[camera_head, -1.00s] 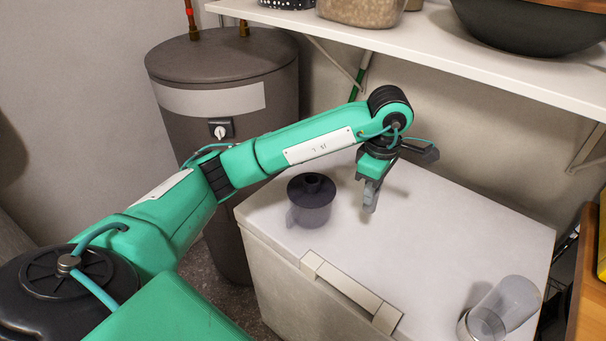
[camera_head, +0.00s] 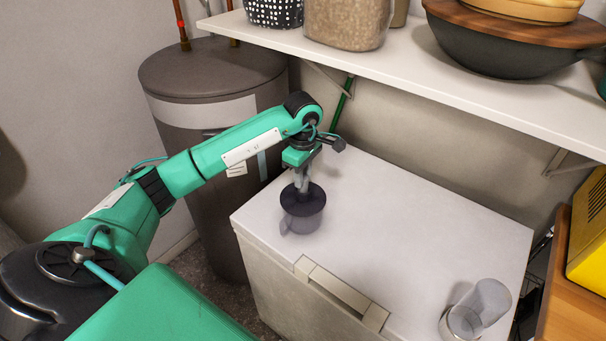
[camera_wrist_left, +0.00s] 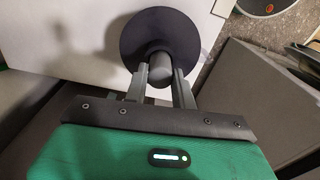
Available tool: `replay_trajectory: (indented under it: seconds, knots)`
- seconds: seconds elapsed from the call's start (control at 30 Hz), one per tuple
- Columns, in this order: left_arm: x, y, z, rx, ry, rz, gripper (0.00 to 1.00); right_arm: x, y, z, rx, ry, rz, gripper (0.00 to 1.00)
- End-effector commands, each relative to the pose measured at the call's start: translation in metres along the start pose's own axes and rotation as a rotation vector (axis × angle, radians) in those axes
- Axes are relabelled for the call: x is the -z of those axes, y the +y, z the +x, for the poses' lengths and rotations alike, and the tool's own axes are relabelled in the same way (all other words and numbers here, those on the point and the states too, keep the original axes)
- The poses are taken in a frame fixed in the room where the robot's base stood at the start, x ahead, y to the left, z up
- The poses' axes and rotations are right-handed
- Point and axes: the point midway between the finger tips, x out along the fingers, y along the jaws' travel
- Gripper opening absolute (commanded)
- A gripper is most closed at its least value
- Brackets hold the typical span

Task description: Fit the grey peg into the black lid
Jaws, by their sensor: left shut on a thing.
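The black lid (camera_head: 315,200) sits on a dark translucent jug (camera_head: 303,223) on the white chest top. In the left wrist view the lid (camera_wrist_left: 150,32) is a dark disc just beyond the fingertips. My left gripper (camera_head: 302,184) points down over the lid's middle. It is shut on the grey peg (camera_wrist_left: 161,68), whose rounded end shows between the fingers. The peg lines up with the lid's centre. I cannot tell how far, if at all, it is inside the lid's opening. The fingers mostly hide the peg in the head view. My right gripper is not in view.
The white chest (camera_head: 420,225) has much clear top. A clear glass cylinder (camera_head: 488,300) stands at its front right corner. A grey tank (camera_head: 215,75) stands behind my left arm. A shelf (camera_head: 420,75) with containers and a bowl (camera_head: 500,45) overhangs the back.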

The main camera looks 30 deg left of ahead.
Motion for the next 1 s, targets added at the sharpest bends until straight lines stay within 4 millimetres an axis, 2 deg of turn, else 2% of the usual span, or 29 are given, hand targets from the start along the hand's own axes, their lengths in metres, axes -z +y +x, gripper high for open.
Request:
replay_trajectory:
  seconds: [0.03, 0.13, 0.53, 0.57, 0.67, 1.0]
  knots:
    - [0.000, -0.001, 0.003, 0.004, -0.002, -0.001, 0.04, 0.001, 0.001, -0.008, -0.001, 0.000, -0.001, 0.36]
    - [-0.001, 0.000, 0.011, 0.002, -0.002, 0.000, 0.04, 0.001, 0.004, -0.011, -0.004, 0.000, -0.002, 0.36]
    - [0.000, 0.000, 0.019, -0.001, 0.000, 0.000, 0.04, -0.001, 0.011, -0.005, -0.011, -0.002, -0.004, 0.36]
    - [0.000, 0.000, 0.019, -0.001, 0.000, 0.000, 0.28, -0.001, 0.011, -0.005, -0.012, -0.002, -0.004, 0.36]
    - [-0.001, 0.000, 0.017, 0.000, 0.000, 0.000, 0.47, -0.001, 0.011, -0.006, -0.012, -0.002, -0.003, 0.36]
    - [-0.001, 0.000, 0.015, 0.000, -0.001, 0.000, 0.48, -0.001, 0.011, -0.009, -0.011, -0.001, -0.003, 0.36]
